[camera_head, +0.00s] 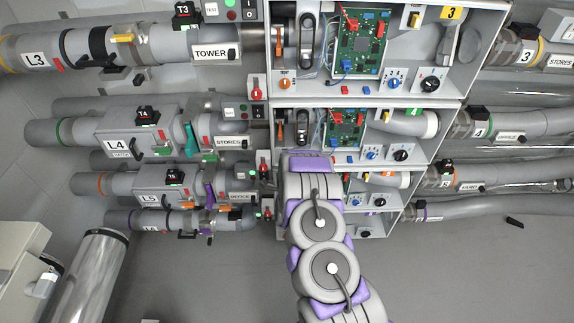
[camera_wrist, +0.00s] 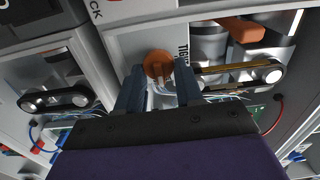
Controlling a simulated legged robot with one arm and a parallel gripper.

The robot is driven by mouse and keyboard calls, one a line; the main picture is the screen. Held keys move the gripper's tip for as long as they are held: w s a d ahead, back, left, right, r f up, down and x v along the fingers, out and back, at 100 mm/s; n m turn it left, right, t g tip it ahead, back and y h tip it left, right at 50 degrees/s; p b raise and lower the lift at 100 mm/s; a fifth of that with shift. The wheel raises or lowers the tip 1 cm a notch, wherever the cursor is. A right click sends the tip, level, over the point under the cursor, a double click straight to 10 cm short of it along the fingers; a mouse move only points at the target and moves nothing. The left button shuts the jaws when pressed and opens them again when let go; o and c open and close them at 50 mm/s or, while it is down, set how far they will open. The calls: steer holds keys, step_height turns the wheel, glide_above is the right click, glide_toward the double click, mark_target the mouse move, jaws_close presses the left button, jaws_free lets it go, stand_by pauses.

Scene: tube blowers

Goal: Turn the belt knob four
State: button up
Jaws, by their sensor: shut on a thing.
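In the wrist view an orange round knob (camera_wrist: 158,64) sits on a pale panel, with a partly hidden label beside it. My gripper (camera_wrist: 159,78) has one dark finger on each side of the knob and is shut on it. A black belt loop (camera_wrist: 240,76) runs to the right of the knob. In the head view the row four box (camera_head: 365,107) shows its upper part, with a belt (camera_head: 302,128) and an orange lever (camera_head: 279,132). My arm covers its lower left corner, so the knob and my fingertips are hidden there.
The row three box (camera_head: 375,94) above shows its own orange knob (camera_head: 285,84). A red switch (camera_head: 264,165) is close left of my arm. Smaller boxes below are partly covered by my arm. Pipes flank both sides; the grey floor below is mostly clear.

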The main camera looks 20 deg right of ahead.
steer(key=shift+s+f, duration=0.1)
steer(key=shift+f, duration=0.15)
stand_by(0.3)
steer(key=o, duration=0.7)
steer(key=shift+o, duration=0.2)
steer(key=shift+d+r, duration=0.1)
